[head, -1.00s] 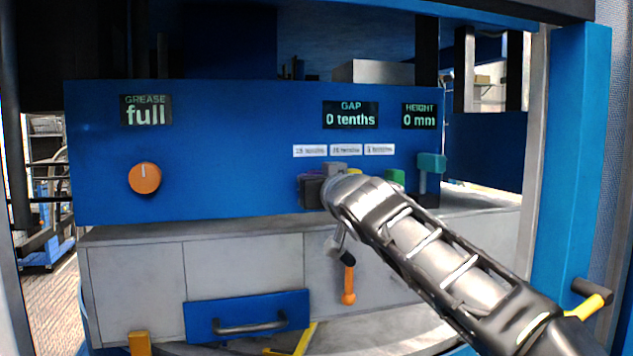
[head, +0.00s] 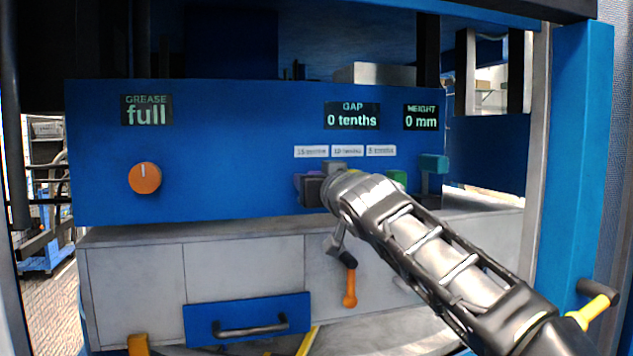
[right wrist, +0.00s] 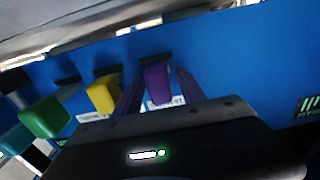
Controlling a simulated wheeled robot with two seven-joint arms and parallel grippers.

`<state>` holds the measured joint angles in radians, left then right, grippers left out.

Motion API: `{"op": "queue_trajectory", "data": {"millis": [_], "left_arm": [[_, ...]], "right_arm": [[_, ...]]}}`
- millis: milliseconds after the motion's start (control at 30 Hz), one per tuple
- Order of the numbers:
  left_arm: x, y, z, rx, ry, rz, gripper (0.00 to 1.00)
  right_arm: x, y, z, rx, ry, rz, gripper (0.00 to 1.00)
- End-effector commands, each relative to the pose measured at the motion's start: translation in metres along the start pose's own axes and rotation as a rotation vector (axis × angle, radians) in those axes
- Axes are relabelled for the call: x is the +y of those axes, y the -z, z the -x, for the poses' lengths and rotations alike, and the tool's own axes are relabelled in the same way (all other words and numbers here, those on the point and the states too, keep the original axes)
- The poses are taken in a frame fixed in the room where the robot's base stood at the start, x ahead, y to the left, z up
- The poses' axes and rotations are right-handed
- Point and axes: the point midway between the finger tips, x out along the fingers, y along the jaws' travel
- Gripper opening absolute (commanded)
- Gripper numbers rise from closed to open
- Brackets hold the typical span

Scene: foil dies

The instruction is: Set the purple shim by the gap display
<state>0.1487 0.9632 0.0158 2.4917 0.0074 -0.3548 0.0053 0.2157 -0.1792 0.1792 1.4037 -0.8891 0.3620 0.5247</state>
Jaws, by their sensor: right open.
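The purple shim (right wrist: 157,85) stands out from the blue panel in the right wrist view, between the two spread fingers of my right gripper (right wrist: 160,90). The fingers sit on either side of it, and I cannot tell whether they touch it. In the head view only a purple sliver (head: 298,183) shows beside the dark gripper end. The gap display (head: 351,116) reads 0 tenths, above a row of labels (head: 345,151). A yellow shim (right wrist: 101,97) and a green shim (right wrist: 45,117) are beside the purple one. My left gripper is out of view.
The blue panel also carries an orange grease knob (head: 145,178), a grease display (head: 146,110) reading full and a height display (head: 421,117) reading 0 mm. A teal handle (head: 433,163) is at the right. A blue drawer (head: 247,317) is below.

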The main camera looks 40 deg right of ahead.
Motion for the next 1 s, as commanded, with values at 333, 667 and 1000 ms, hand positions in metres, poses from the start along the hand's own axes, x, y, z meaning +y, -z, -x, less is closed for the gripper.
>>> {"op": "queue_trajectory", "data": {"millis": [333, 667, 1000], "left_arm": [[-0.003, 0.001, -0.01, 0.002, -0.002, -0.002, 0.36], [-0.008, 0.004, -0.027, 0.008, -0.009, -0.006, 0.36], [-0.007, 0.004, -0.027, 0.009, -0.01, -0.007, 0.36]], "right_arm": [[0.0, -0.002, 0.019, 0.002, 0.0, -0.002, 0.47], [0.0, -0.002, 0.07, 0.003, 0.0, -0.001, 0.47], [0.0, 0.0, 0.078, 0.0, 0.0, 0.0, 0.47]]}}
